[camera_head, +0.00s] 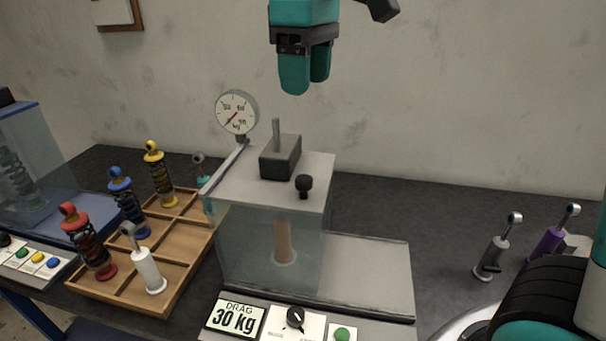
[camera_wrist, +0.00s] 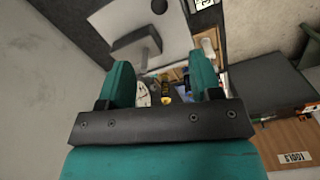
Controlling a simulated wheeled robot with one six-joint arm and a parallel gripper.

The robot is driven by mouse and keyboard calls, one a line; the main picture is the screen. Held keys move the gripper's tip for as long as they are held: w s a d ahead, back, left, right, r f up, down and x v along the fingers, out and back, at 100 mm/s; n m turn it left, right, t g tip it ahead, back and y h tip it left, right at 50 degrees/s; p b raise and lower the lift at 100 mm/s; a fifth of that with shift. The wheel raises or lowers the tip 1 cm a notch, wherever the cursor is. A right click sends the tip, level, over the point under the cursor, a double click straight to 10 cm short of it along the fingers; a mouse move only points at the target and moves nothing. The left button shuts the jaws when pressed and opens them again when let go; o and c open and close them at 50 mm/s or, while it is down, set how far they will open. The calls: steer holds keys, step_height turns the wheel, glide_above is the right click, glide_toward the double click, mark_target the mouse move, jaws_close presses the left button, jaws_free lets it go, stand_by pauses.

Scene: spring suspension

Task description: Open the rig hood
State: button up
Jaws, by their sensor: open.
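The rig hood (camera_head: 260,247) is a clear box with a pale grey top, standing shut over the rig in the middle of the table. A black knob (camera_head: 304,184) sits near the front right of its top; the knob also shows in the wrist view (camera_wrist: 159,6). A dark block with an upright rod (camera_head: 280,157) stands on the top. A copper-coloured post (camera_head: 283,240) shows through the clear wall. My gripper (camera_head: 305,88) is open and empty, high above and behind the hood. The wrist view shows its two teal fingers (camera_wrist: 163,78) apart.
A round gauge (camera_head: 237,112) stands at the hood's back left. A wooden tray (camera_head: 172,274) with several coloured shock absorbers lies left. Grey and purple shock absorbers (camera_head: 492,250) stand right. The grey plate (camera_head: 370,275) beside the hood is clear.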

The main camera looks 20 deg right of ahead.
mark_target(306, 179)
step_height(306, 179, down, 17)
steer(key=shift+w+r+p, duration=0.1)
steer(key=shift+p, duration=0.75)
jaws_close()
